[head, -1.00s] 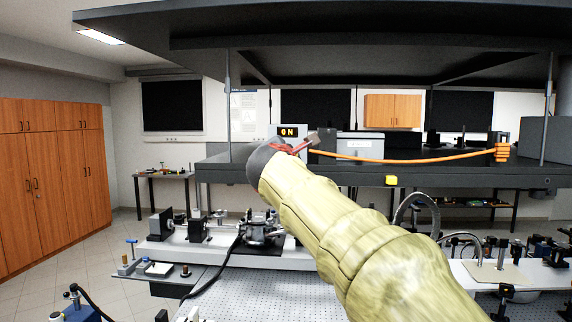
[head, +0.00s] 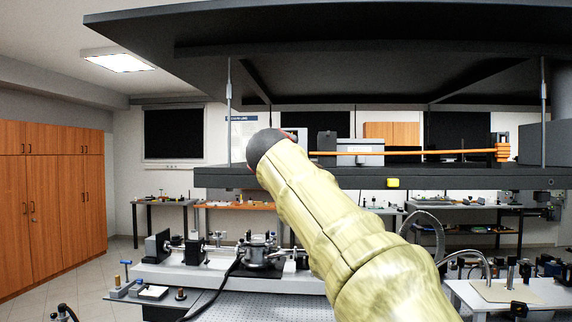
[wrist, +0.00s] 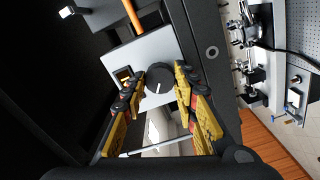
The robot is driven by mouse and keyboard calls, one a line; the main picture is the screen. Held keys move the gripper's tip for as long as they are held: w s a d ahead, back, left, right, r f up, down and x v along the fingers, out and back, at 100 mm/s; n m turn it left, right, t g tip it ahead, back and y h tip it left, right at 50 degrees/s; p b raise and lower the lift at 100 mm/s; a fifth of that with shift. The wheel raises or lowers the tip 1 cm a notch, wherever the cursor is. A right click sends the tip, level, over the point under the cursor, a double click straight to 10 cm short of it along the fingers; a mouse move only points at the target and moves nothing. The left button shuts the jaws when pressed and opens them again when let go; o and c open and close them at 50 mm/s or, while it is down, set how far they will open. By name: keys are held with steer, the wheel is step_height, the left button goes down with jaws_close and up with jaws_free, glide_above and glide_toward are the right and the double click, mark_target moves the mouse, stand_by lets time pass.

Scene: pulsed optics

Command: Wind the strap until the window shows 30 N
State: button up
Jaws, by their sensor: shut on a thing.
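A black round knob (wrist: 160,77) with a white mark sits on a pale plate (wrist: 158,50) in the wrist view. My gripper (wrist: 157,82) has its yellow fingers on both sides of the knob and is shut on it. A small window (wrist: 124,74) with an orange glow is beside the left finger; its reading is not legible. The orange strap (head: 410,153) runs nearly straight along the shelf to a wrapped end (head: 502,152) at the right. It also shows in the wrist view (wrist: 133,15). In the head view my arm hides the knob and window.
Optical mounts (head: 262,250) stand on the bench below.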

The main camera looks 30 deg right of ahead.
steer(key=shift+f+m+b, duration=0.2)
steer(key=shift+m+b, duration=1.1)
steer(key=shift+m, duration=1)
steer(key=o, duration=1.1)
steer(key=shift+r, duration=0.15)
steer(key=shift+o, duration=0.2)
steer(key=shift+s, duration=0.1)
steer(key=v, duration=1.2)
